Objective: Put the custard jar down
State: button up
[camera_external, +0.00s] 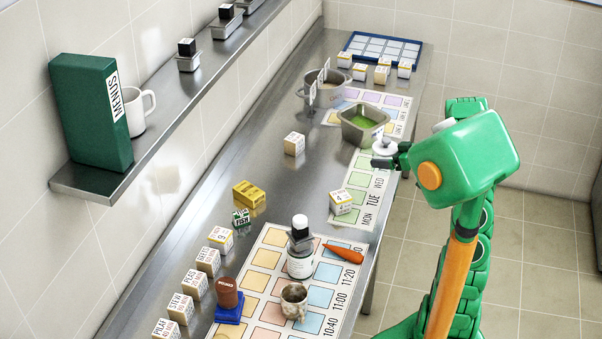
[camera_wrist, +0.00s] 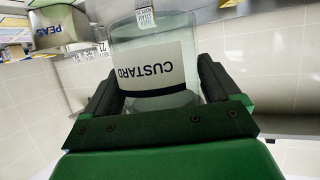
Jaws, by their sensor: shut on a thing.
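The custard jar (camera_wrist: 155,65) is a clear glass jar with a white label reading CUSTARD. In the wrist view it sits between the two dark fingers of my gripper (camera_wrist: 160,90), which is shut on it. In the external view my gripper (camera_external: 392,158) is at the right edge of the counter, beside the green-filled metal pan. A small pale round shape there (camera_external: 384,147) looks like part of the jar; most of it is hidden. I cannot tell from these views whether the jar touches the counter.
The pan (camera_external: 363,122) with green contents and a pot (camera_external: 325,90) stand nearby on the steel counter (camera_external: 268,160). A weekday chart (camera_external: 362,185) lies near my gripper with a labelled cube (camera_external: 341,201) on it. A carrot (camera_external: 343,253) and several cubes lie in front.

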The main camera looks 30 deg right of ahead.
jog(key=w+a+f+n+g+y, duration=0.1)
jog(key=w+a+n+g+y, duration=0.15)
jog(key=a, duration=0.85)
jog(key=w+a+n+g+y, duration=0.1)
jog(key=a+n+y, duration=0.15)
jog(key=a, duration=0.85)
jog(key=s+a+f+n+g+y, duration=0.1)
jog(key=s+a+n+g, duration=0.2)
jog(key=a, duration=0.9)
jog(key=s+a+f+n+g+y, duration=0.1)
jog(key=s+a+f+n+g, duration=0.15)
jog(key=a, duration=0.85)
jog(key=shift+s+f, duration=0.2)
jog(key=shift+f, duration=1.85)
jog(key=shift+s+f, duration=0.2)
jog(key=shift+f, duration=1.8)
jog(key=o, duration=1)
jog(key=shift+f, duration=0.1)
jog(key=shift+d+r, duration=0.1)
jog(key=shift+r, duration=0.1)
jog(key=shift+v, duration=5.9)
